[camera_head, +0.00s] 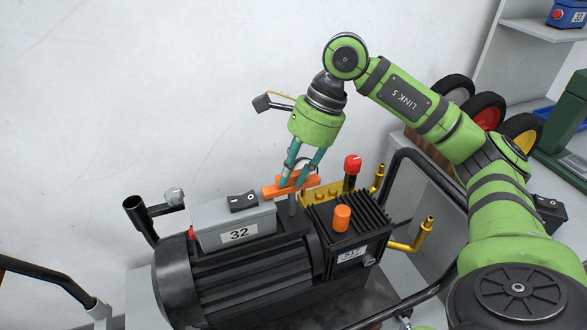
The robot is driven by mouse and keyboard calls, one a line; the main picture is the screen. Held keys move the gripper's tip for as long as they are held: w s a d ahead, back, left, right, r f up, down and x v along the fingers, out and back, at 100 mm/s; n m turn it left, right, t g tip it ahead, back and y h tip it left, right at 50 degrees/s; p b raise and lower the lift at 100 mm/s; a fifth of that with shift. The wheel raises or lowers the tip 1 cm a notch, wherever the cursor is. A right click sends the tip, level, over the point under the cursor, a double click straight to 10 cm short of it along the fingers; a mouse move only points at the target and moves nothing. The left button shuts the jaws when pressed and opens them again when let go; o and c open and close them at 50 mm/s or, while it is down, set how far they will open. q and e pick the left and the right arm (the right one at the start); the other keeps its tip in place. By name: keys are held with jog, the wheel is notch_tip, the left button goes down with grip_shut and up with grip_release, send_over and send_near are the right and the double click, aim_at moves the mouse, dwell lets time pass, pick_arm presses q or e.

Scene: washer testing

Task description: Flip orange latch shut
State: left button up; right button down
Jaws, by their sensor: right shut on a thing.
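The orange latch (271,192) is a flat bar lying roughly level above the top of the washer's pump unit (255,280), beside the grey switch box labelled 32 (238,233). My right gripper (298,180) comes down from above with its teal fingers on the latch. It is shut on the latch, whose middle the fingers partly hide. My left gripper is not in view.
An orange knob (342,218) stands on the black finned block, with a red knob (352,164) behind it. Brass fittings (424,233) and a black tube frame (436,170) are on the right. Wheels (487,112) rest behind my arm.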

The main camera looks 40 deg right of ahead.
jog(key=c, duration=1)
grip_release()
jog(key=shift+c, duration=0.2)
jog(key=v, duration=1.2)
